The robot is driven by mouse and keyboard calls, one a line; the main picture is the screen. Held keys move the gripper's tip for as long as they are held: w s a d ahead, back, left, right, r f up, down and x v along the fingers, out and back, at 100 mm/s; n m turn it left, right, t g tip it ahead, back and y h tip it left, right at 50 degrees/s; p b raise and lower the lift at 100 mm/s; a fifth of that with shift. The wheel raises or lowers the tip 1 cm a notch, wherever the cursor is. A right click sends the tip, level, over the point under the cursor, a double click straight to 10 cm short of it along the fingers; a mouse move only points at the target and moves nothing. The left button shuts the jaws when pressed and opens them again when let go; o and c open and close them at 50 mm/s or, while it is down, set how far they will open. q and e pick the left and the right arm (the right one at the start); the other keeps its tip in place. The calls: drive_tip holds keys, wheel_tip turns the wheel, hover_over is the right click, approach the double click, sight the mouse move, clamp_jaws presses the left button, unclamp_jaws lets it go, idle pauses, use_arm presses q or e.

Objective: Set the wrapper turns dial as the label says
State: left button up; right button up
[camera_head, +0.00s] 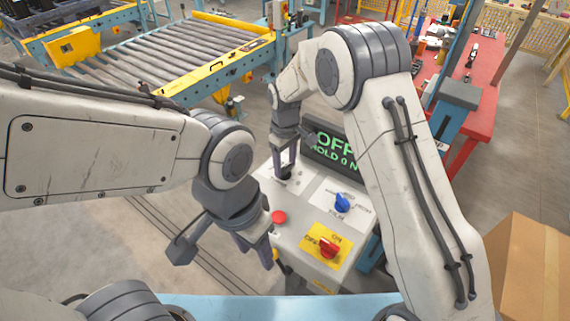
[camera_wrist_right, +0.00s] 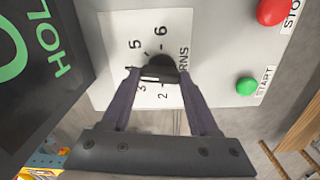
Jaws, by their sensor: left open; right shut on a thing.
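The wrapper turns dial is a black knob (camera_wrist_right: 160,70) on a white plate with the numbers 2 to 6 around it, seen in the right wrist view. Its white mark is on the left side of the knob, towards 3 and 4; I cannot tell exactly which number it meets. My right gripper (camera_wrist_right: 158,72) is shut on the knob, one finger on each side. In the head view my right gripper (camera_head: 287,166) reaches down onto the grey control panel (camera_head: 297,232). My left gripper (camera_head: 232,262) is open and empty, left of the panel. No label giving the setting is readable.
The panel also has a red button (camera_head: 279,217), a blue knob (camera_head: 342,203) and a red switch (camera_head: 328,248) on a yellow plate. A dark display (camera_head: 332,147) stands behind, partly hidden by my right arm. A green start button (camera_wrist_right: 246,86) shows in the wrist view.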

drive_tip(key=n, duration=0.5)
drive_tip(key=shift+w+a+n, duration=0.1)
drive_tip(key=shift+n, duration=0.2)
drive_tip(key=shift+r+n+b, duration=0.1)
drive_tip(key=shift+n+b, duration=0.25)
drive_tip(key=shift+n, duration=1.85)
drive_tip(key=o, duration=1.4)
drive_tip(key=shift+c, duration=0.2)
